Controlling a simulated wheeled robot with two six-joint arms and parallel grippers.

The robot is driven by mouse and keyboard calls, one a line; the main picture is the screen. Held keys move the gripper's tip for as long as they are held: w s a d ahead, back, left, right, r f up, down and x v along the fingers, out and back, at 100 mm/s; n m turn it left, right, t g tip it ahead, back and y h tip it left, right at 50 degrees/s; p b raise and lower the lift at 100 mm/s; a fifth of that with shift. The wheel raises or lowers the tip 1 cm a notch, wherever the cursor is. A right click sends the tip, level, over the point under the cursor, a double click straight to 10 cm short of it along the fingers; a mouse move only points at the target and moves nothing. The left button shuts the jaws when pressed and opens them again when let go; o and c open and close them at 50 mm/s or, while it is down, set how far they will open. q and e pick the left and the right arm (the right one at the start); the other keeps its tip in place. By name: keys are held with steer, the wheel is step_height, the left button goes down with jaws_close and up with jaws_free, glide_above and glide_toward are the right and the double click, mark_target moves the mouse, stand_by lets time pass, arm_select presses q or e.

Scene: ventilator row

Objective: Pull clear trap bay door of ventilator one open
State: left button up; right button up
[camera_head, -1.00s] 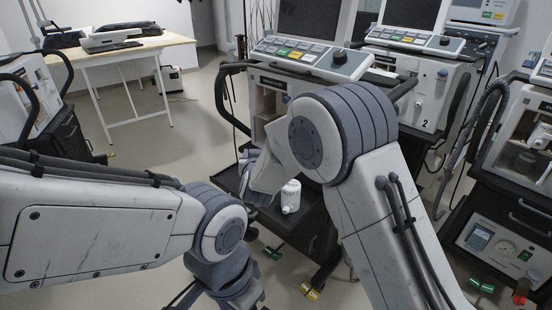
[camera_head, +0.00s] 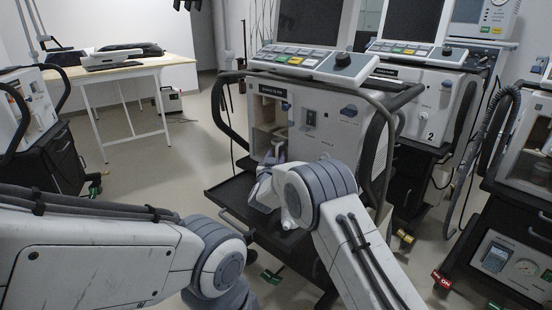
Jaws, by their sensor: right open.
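Ventilator one (camera_head: 345,125) stands in the middle, a white cabinet with a keypad and a dark screen above. Its trap bay (camera_head: 264,112) is the recess at the left of its front, with a tan inside. I cannot make out the clear door's pane or how far it stands open. My right gripper (camera_head: 272,154) is open at the lower part of the bay; whether it touches the door is unclear. My right forearm and wrist hide part of the lower front. My left arm crosses the lower left, and its gripper is out of view.
A black shelf (camera_head: 232,192) juts out below the bay, with a white jar (camera_head: 289,221) partly behind my wrist. Ventilator two (camera_head: 425,105) stands behind to the right. Another machine (camera_head: 530,140) is at the right edge. Open floor and a table (camera_head: 112,72) lie left.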

steer(key=shift+w+d, duration=0.1)
steer(key=shift+w, duration=0.5)
jaws_close()
stand_by(1.1)
